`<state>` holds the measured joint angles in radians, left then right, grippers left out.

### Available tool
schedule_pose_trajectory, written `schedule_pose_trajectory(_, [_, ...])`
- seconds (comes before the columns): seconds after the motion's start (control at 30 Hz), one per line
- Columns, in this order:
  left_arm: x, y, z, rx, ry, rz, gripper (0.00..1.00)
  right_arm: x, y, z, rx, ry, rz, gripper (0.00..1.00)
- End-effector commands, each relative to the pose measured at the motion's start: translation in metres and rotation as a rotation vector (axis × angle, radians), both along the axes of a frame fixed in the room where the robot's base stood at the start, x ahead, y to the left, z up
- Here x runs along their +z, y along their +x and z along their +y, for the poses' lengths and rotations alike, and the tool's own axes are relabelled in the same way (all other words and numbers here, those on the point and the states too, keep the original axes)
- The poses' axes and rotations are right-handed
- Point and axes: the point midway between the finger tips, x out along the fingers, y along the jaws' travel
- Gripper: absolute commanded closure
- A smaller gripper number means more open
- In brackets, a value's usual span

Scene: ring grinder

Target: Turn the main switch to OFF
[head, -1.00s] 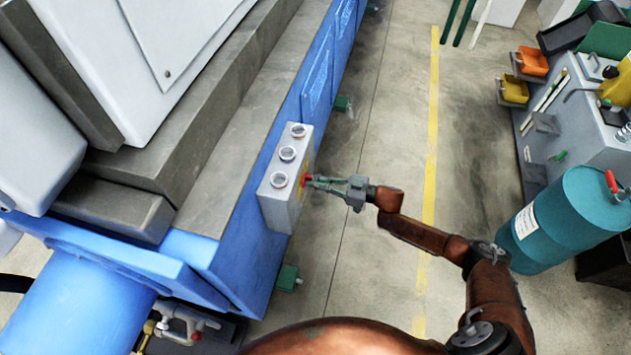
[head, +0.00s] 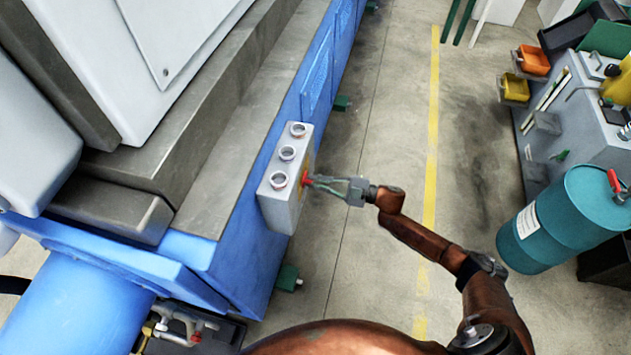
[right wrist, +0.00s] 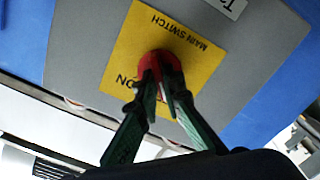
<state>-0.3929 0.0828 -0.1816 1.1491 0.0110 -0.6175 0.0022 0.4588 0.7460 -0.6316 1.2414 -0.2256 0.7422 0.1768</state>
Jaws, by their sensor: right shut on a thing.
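The main switch is a red knob on a yellow plate on the side of a grey box (head: 284,186) mounted on the blue machine. In the right wrist view the red knob (right wrist: 160,66) sits on the yellow plate (right wrist: 125,60), whose lettering "MAIN SWITCH" and "ON" appears upside down. My right gripper (head: 312,180) reaches the knob from the right and is shut on it. In the right wrist view its green-grey fingers (right wrist: 160,85) meet at the knob and hide part of it and of the plate. My left gripper is not in view.
The blue machine (head: 245,265) fills the left side. The floor (head: 360,250) right of the box is clear up to a yellow line (head: 432,130). A teal drum (head: 565,220) and a grey workbench (head: 590,125) stand at the right.

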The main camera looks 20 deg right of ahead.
Motion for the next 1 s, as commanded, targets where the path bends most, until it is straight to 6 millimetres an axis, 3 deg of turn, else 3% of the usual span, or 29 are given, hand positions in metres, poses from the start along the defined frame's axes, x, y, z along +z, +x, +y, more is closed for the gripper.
schedule_pose_trajectory(0.63, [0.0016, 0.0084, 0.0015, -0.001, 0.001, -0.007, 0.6, -0.0019, -0.0014, 0.0004, 0.002, -0.029, -0.039, 1.0])
schedule_pose_trajectory(0.67, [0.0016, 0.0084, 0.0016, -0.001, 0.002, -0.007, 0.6, -0.0019, -0.0014, 0.0005, 0.002, -0.029, -0.039, 0.91])
schedule_pose_trajectory(0.7, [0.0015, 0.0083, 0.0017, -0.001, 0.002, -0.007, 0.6, -0.0019, -0.0014, 0.0005, 0.002, -0.029, -0.039, 0.88])
schedule_pose_trajectory(0.9, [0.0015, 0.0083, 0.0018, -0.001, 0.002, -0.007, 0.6, -0.0011, -0.0008, 0.0007, 0.001, -0.028, -0.039, 0.75])
schedule_pose_trajectory(1.0, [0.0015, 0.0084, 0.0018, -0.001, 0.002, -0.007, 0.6, -0.0008, -0.0006, 0.0007, 0.001, -0.028, -0.039, 0.75])
